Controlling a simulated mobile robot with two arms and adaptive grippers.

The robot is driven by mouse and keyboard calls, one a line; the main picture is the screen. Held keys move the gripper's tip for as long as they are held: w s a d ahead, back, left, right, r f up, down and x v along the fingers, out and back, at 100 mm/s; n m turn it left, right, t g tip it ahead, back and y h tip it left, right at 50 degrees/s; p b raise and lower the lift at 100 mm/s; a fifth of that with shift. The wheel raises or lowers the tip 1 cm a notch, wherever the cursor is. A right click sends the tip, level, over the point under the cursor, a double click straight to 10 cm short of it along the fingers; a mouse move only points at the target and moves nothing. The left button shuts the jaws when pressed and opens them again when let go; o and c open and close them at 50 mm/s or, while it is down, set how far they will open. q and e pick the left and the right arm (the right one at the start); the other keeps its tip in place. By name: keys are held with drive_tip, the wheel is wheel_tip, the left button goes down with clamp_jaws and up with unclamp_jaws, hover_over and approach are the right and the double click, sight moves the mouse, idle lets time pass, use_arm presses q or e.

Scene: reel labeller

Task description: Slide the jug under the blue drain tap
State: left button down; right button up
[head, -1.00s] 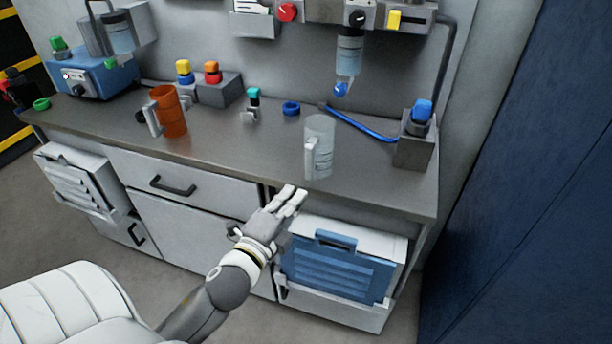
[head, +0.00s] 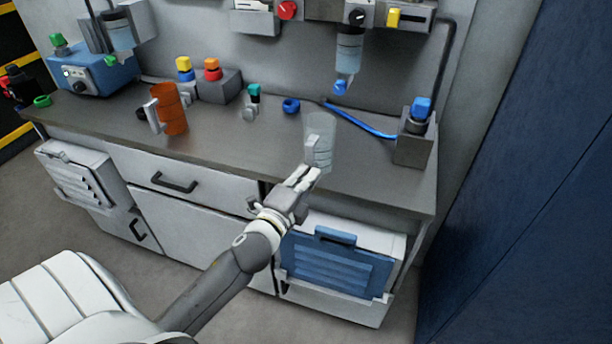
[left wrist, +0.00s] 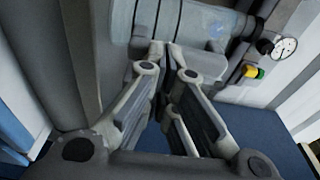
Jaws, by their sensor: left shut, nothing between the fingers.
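The clear jug (head: 322,132) stands upright on the grey worktop, its pale handle on the near left side. The blue drain tap (head: 340,88) hangs under a clear filter bowl on the back wall, behind and slightly right of the jug. My left gripper (head: 308,174) is shut and empty. Its fingertips overlap the jug's lower front in the head view; whether they touch it I cannot tell. In the left wrist view the shut fingertips (left wrist: 165,52) point at a clear cylinder, apparently the jug (left wrist: 185,22). My right gripper is out of view.
An orange jug (head: 170,108) stands to the left. A small teal-topped fitting (head: 252,100) and a blue ring (head: 291,105) lie behind. A blue hose (head: 360,122) runs to a grey block (head: 414,150) at the right. The worktop just left of the clear jug is free.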

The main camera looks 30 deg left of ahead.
sight(332, 140)
use_arm(q)
drive_tip(key=w, duration=0.5)
drive_tip(key=w+a, duration=0.1)
drive_tip(key=w, duration=0.9)
drive_tip(key=shift+w+a, duration=0.25)
drive_tip(key=shift+a, duration=0.1)
drive_tip(key=shift+s, duration=0.1)
